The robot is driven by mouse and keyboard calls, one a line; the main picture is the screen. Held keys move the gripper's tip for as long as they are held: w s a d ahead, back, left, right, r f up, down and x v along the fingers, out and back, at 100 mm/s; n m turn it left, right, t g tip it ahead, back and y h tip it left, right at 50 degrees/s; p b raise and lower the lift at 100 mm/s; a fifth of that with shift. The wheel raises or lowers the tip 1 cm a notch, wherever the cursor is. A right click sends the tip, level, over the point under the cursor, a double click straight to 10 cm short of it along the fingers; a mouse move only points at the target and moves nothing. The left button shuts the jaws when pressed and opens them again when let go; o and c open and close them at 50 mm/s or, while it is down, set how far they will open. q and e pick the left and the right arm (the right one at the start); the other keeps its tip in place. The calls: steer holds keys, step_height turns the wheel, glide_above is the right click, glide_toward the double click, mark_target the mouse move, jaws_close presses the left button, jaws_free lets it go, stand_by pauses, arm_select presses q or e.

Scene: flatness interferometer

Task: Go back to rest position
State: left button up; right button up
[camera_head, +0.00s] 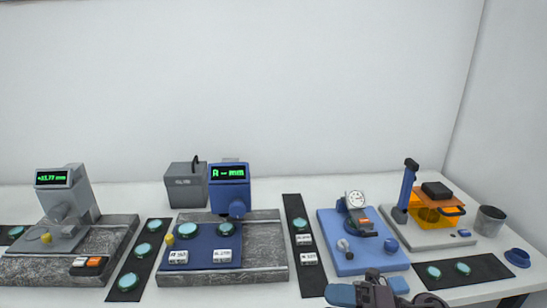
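My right gripper (375,282) shows at the bottom edge, right of centre, in front of the blue base plate (335,228) with the dial gauge (355,199). Its dark fingers are small and partly cut off, and I cannot tell whether they are open or shut. A blue piece (340,295) shows beside it; I cannot tell whether the gripper touches it. My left gripper is not in view.
A grey gauge stand (82,190) stands at left, and a blue-headed gauge (230,186) on a stone plate (265,250) at centre. Black strips (311,275) hold teal discs (129,282). An orange device (432,215) and grey cup (489,220) stand at right.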

steer(key=s+d+f+m+t+h, duration=0.2)
steer(key=d+f+m+t+h, duration=0.5)
steer(key=m, duration=0.7)
steer(key=s+d+f+m+t+h, duration=0.2)
steer(key=d+f+m+t+h, duration=0.5)
steer(key=m, duration=0.7)
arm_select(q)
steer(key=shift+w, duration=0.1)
arm_select(e)
steer(key=s+d+f+m+g+h, duration=0.2)
steer(key=s+f+m+g+h, duration=0.2)
steer(key=s+f, duration=0.5)
steer(key=shift+s+d+f+m+g, duration=0.4)
steer(key=shift+m+g, duration=0.3)
steer(key=shift+g, duration=0.3)
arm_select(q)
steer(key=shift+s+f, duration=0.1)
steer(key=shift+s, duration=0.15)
arm_select(e)
steer(key=shift+w+a, duration=0.1)
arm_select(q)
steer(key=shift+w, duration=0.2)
